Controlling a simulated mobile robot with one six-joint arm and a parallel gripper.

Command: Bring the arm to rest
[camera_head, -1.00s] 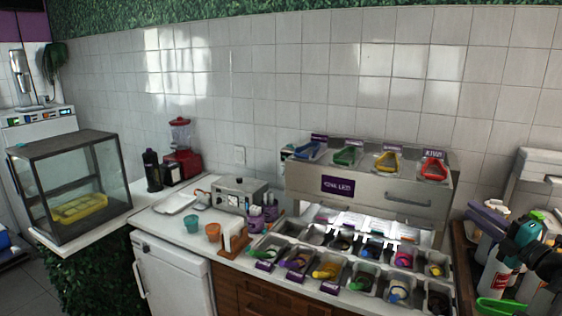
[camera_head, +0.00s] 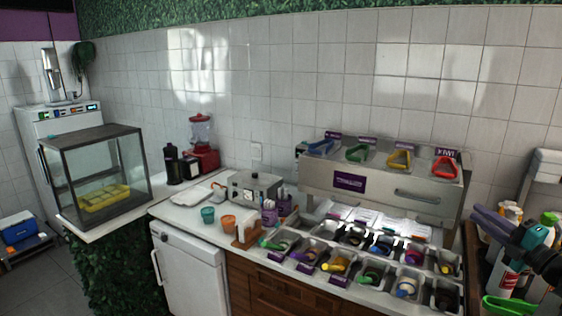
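My arm shows at the right edge of the head view, dark at its lower part with teal parts above. My gripper (camera_head: 484,220), with purple finger-like parts pointing left, is over the right counter, in front of the bottles. The fingers overlap in this view, so I cannot tell whether they are open or shut. No held thing can be made out. The rest of the arm is cut off by the picture edge.
A steel topping station (camera_head: 380,190) and several topping bins with coloured scoops fill the middle counter. A white bottle (camera_head: 508,278) and a green item (camera_head: 508,305) are close to my arm. A glass case (camera_head: 95,180) stands left.

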